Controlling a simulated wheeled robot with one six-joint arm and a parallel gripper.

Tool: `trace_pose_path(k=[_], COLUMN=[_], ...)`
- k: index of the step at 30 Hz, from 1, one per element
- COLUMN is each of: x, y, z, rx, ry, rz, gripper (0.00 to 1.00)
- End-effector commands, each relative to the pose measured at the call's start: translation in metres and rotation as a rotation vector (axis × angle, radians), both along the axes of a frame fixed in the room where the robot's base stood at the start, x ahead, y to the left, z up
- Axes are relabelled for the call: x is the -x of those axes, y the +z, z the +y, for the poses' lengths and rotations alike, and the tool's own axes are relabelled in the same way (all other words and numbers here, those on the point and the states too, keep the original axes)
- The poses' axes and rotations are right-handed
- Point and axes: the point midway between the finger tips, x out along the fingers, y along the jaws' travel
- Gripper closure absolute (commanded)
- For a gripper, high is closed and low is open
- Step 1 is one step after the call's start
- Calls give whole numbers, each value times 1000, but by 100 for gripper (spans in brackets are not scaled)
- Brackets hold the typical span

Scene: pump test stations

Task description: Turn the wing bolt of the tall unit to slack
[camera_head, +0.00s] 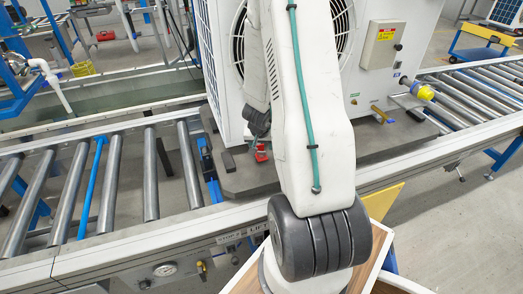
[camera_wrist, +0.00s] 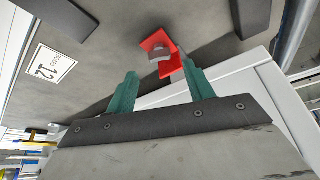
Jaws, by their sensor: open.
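The tall white unit (camera_head: 225,60) with round fan grilles stands on a dark grey base plate. A small red fitting (camera_head: 261,153) sits low by its left end; in the wrist view the red fitting (camera_wrist: 158,40) holds a grey metal piece (camera_wrist: 160,54) that may be the wing bolt. My gripper (camera_wrist: 163,77) is open, its two green fingers apart and empty, with the red fitting just beyond the fingertips. In the head view my gripper (camera_head: 258,122) is a dark shape just above the red fitting, its fingers not clear. The bolt's turn angle is hard to tell.
The base plate (camera_head: 245,178) rests on a roller conveyor (camera_head: 110,185) with a blue bar across it. A grey control box (camera_head: 383,45) and a yellow plug (camera_head: 422,91) are on the unit's right.

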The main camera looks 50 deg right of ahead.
Motion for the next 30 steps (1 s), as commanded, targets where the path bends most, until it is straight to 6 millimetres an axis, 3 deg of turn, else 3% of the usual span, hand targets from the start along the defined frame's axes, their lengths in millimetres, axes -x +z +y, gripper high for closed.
trace_pose_path(k=[9, 21, 26, 30], x=[-9, -10, -10, -10], y=[-37, -44, -44, -44], z=[-12, -15, -15, -15], rx=[-2, -1, -1, 0], ry=[0, 0, 0, 1], rz=[1, -1, -1, 0], gripper=[47, 47, 89, 92])
